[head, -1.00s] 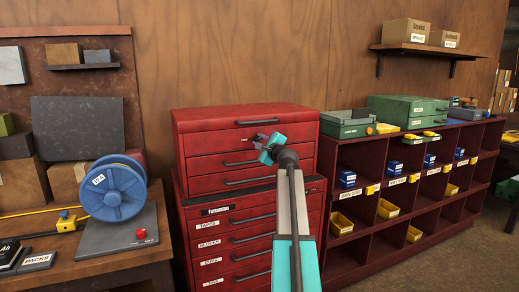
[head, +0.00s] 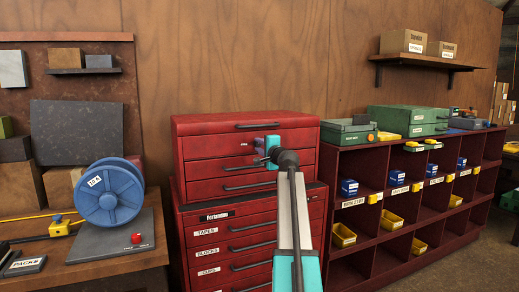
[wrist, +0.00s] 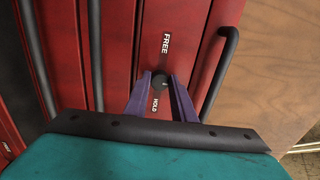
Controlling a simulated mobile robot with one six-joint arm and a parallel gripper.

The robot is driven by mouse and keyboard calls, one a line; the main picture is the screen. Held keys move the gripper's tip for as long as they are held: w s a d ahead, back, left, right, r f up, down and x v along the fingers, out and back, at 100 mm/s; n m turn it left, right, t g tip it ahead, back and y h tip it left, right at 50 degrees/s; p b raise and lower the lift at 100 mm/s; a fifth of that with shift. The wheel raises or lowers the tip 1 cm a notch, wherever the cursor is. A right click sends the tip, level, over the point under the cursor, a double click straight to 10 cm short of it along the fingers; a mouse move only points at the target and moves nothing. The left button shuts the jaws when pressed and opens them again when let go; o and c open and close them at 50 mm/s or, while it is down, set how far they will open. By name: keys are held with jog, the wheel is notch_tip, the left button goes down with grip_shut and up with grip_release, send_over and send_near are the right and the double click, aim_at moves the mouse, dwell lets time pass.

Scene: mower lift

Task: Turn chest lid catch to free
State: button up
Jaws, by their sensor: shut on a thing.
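The red tool chest (head: 245,130) stands in the middle of the head view, its lid section on top. In the wrist view, the chest lid catch (wrist: 160,81) is a small dark round knob on the red front. The word FREE is printed above it and HOLD below it. My gripper (wrist: 163,86) has a purple finger on each side of the knob and is shut on it. Which way the catch points is unclear. In the head view, my gripper (head: 262,151) is at the chest front and hides the catch.
A dark bar handle (wrist: 222,70) runs close to the right of the fingers in the wrist view. In the head view, a bench with a blue reel (head: 108,196) is at left and a dark red shelf unit (head: 350,165) at right.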

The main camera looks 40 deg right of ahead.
jog(key=o, duration=1.1)
jog(key=shift+c, duration=0.2)
jog(key=shift+s, duration=0.1)
jog(key=v, duration=1.3)
jog(key=shift+s, duration=0.25)
jog(key=shift+a, duration=0.15)
jog(key=shift+f, duration=0.1)
